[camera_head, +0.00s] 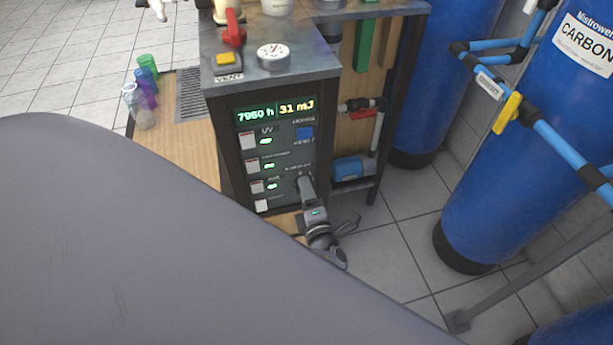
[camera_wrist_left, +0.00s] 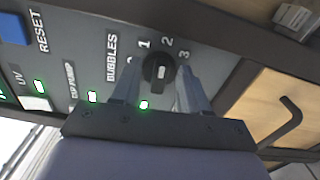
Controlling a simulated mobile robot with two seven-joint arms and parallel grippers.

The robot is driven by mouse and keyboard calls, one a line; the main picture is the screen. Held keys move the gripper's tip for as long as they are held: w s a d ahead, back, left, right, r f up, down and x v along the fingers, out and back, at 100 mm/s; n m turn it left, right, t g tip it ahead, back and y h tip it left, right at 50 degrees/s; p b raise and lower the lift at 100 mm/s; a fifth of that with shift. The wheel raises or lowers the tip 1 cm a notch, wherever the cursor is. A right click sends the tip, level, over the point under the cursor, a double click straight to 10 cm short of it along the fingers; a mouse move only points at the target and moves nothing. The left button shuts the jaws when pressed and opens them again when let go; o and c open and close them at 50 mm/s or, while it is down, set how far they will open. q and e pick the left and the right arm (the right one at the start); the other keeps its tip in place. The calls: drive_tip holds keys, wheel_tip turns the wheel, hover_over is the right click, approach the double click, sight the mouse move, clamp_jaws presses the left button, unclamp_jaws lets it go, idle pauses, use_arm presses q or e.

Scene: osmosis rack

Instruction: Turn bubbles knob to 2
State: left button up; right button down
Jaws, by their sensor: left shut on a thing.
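The bubbles knob (camera_wrist_left: 154,68) is a small round black dial with a light mark on its face. It sits on the grey control panel (camera_wrist_left: 85,50) beside the word BUBBLES, with the numbers 1, 2 and 3 around it. In the left wrist view, my left gripper has one finger on each side of the knob and is shut on it. The exact number that the mark points at is hard to tell. In the head view, my left gripper (camera_head: 304,182) reaches the right side of the panel and hides the knob. My right gripper is not in view.
The panel has lit green indicators, a display (camera_head: 275,110) and a blue reset button (camera_head: 304,133). Blue tanks (camera_head: 500,190) stand at the right. A bent handle (camera_wrist_left: 287,122) is near the panel.

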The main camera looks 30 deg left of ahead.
use_arm(q)
drive_tip(key=shift+a+m, duration=0.1)
drive_tip(key=shift+m, duration=0.3)
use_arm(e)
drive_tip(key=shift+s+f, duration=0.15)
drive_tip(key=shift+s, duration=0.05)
use_arm(q)
drive_tip(key=o, duration=0.8)
drive_tip(key=shift+c, duration=0.2)
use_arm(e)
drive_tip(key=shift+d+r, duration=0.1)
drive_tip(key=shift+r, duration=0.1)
